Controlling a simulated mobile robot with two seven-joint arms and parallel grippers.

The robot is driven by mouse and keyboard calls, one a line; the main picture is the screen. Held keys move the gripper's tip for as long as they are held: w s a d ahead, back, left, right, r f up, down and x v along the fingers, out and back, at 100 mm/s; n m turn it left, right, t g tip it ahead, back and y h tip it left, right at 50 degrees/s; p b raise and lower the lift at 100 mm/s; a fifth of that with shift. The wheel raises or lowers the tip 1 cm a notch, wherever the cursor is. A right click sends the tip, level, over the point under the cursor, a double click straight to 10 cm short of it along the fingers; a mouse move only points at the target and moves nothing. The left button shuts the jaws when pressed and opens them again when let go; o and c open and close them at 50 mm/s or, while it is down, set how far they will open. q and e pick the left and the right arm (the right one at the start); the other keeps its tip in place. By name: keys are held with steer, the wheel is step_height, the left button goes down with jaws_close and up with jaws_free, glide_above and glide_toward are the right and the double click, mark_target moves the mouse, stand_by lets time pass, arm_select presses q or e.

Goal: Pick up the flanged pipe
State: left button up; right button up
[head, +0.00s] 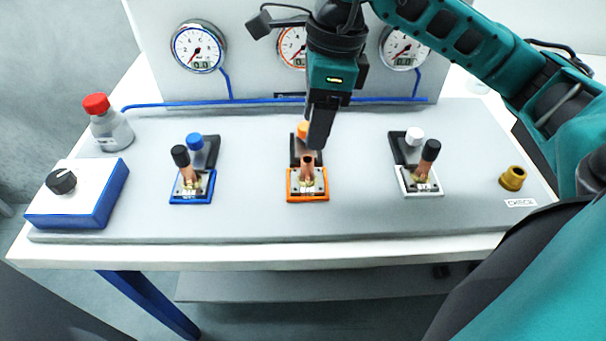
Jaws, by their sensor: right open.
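Three short copper pipes stand in clamp fixtures on the grey bench top. The middle pipe (308,167), in the orange fixture (307,196), shows a bare, open upper end; it may be the flanged pipe, but I cannot tell for sure. My right gripper (319,142) is open and points down just above and behind the middle pipe, apart from the pipe as far as I can see. It partly hides the orange knob (303,129). My left gripper is out of view.
Gauges (199,47) hang on the back panel above a blue tube (260,102). A red-capped bottle (108,128) and a blue-and-white box with a knob (77,193) stand left. A brass fitting (513,178) sits right by a CHECK label. The bench front is clear.

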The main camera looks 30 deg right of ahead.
mark_target(307, 162)
steer(key=f, duration=0.6)
steer(key=a+f, duration=0.1)
steer(key=f, duration=0.2)
steer(key=shift+w+f, duration=0.2)
steer(key=shift+w, duration=0.2)
jaws_close()
steer(key=shift+r, duration=0.1)
